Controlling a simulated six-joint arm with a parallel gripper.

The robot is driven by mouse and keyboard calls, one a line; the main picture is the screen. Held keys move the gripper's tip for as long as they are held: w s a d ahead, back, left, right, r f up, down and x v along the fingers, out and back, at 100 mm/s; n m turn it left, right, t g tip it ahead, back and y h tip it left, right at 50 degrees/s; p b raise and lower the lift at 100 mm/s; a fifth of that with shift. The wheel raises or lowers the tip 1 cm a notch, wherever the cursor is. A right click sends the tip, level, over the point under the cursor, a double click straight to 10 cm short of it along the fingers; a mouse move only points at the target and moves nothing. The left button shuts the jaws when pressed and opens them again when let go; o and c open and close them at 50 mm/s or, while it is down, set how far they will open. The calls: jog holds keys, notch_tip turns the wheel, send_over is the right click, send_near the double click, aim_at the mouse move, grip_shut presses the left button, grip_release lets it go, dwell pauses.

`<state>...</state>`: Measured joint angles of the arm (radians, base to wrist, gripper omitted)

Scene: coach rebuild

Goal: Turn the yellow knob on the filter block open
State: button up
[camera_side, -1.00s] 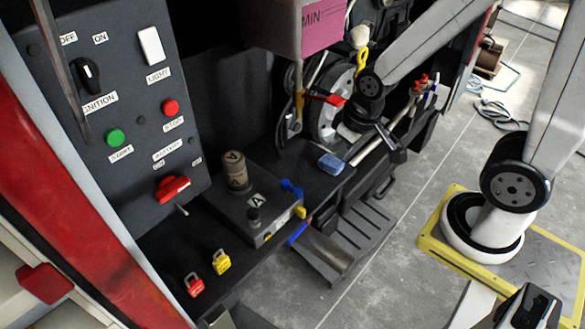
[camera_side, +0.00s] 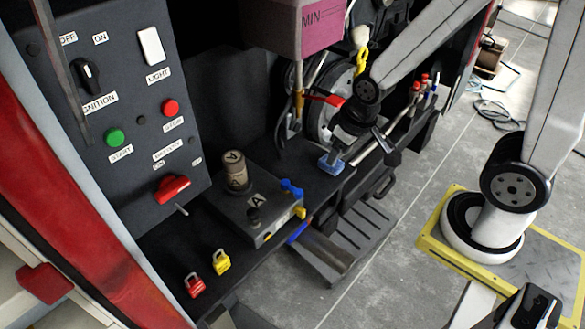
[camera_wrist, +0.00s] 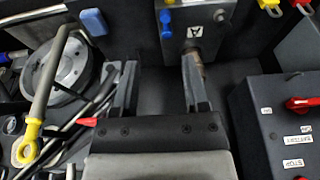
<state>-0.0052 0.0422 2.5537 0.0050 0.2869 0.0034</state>
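The filter block (camera_side: 232,212) is a dark box with a white A label, on the black shelf. A brown cylinder (camera_side: 236,170) marked A stands on it. The yellow knob (camera_side: 299,212) is at the block's right side, near the front, with a blue knob (camera_side: 290,187) behind it. In the wrist view the yellow knob (camera_wrist: 168,2) is at the top edge, above the blue knob (camera_wrist: 166,24). My gripper (camera_side: 360,150) is to the right of the block, apart from both knobs. The wrist view shows my gripper (camera_wrist: 160,62) open and empty; its right finger partly covers the brown cylinder.
A blue sponge (camera_side: 328,164) lies right of the block, beside my gripper. Red and yellow padlocks (camera_side: 221,262) sit at the shelf's front left. A switch panel (camera_side: 130,90) rises at the left. A round metal housing (camera_wrist: 68,70) with hoses is at the wrist view's left.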

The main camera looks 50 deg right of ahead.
jog(key=w+a+f+t, duration=0.1)
jog(key=w+f+t, duration=0.1)
jog(key=w+f, duration=0.3)
jog(key=t, duration=0.3)
send_over(305, 212)
notch_tip(305, 212, down, 8)
jog(key=s+f+t, duration=0.5)
jog(key=s+f, duration=0.2)
jog(key=f, duration=0.1)
jog(key=shift+s+f+t, duration=0.2)
jog(key=shift+f+t, duration=0.1)
jog(key=shift+f, duration=0.05)
jog(key=shift+w, duration=0.15)
jog(key=shift+x, duration=3.8)
grip_shut()
